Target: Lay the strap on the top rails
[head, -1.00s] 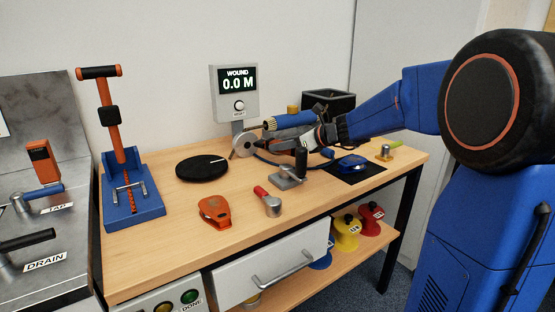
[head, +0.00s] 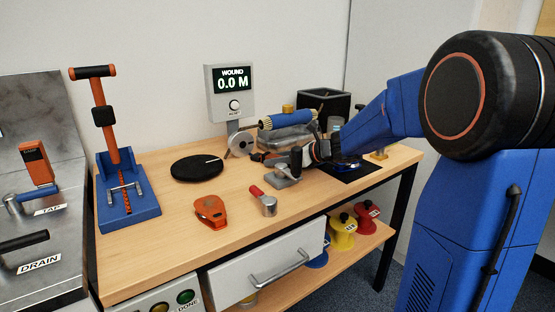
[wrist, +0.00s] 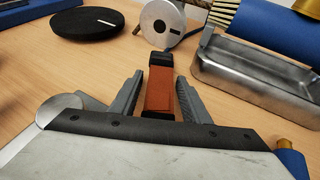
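I cannot clearly pick out the strap. My gripper (head: 300,158) is low over the bench, behind the small grey stand (head: 284,177). In the wrist view, its two grey fingers (wrist: 160,90) stand apart on either side of an orange-brown block (wrist: 159,95) with black ends. Narrow gaps show between block and fingers, so the gripper looks open. I cannot make out which rails are the top rails.
A metal tray (wrist: 255,78) and a blue roller (head: 286,119) lie behind my gripper. A metal wheel (head: 240,145), black disc (head: 197,168), orange tool (head: 210,211) and red-handled cylinder (head: 264,201) stand left of it. The blue base (head: 128,205) holds a tall handle.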

